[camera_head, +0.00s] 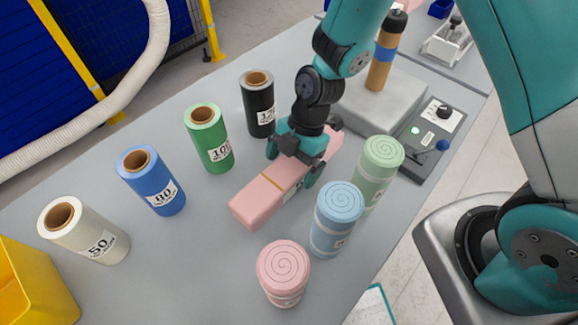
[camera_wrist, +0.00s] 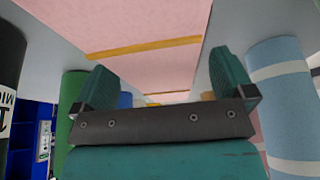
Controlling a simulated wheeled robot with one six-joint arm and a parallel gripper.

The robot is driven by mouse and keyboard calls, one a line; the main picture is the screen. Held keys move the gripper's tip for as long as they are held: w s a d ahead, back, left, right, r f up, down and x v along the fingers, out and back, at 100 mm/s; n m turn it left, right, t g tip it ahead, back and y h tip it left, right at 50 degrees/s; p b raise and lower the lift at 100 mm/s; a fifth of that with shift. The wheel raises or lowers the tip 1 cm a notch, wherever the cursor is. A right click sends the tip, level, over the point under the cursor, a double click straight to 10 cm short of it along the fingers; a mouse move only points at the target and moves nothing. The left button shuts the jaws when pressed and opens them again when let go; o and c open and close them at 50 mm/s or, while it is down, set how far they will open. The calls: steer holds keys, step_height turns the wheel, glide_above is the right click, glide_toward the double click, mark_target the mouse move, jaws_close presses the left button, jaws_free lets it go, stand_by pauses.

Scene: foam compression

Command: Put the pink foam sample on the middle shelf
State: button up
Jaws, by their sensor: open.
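A long pink block (camera_head: 262,198) with orange bands lies on the grey table. A pink spiral roll (camera_head: 284,272) stands at the table's front; which of these two is the pink foam sample I cannot tell for sure. My gripper (camera_head: 291,166) is open over the middle of the pink block, with one finger on each side of it. The wrist view shows the block (camera_wrist: 145,30) running between the two separated fingers (camera_wrist: 165,82). Whether the fingers touch its sides I cannot tell. No shelf is in view.
Pale green (camera_head: 381,160) and pale blue (camera_head: 335,215) rolls stand close to the block's right. White, blue (camera_head: 150,180), green (camera_head: 208,138) and black (camera_head: 258,105) film rolls stand to its left. A grey press (camera_head: 385,100) and control box (camera_head: 428,140) are behind. A yellow bin (camera_head: 40,290) is front left.

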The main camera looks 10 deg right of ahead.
steer(key=shift+x, duration=1.15)
steer(key=c, duration=1)
steer(key=shift+r, duration=0.1)
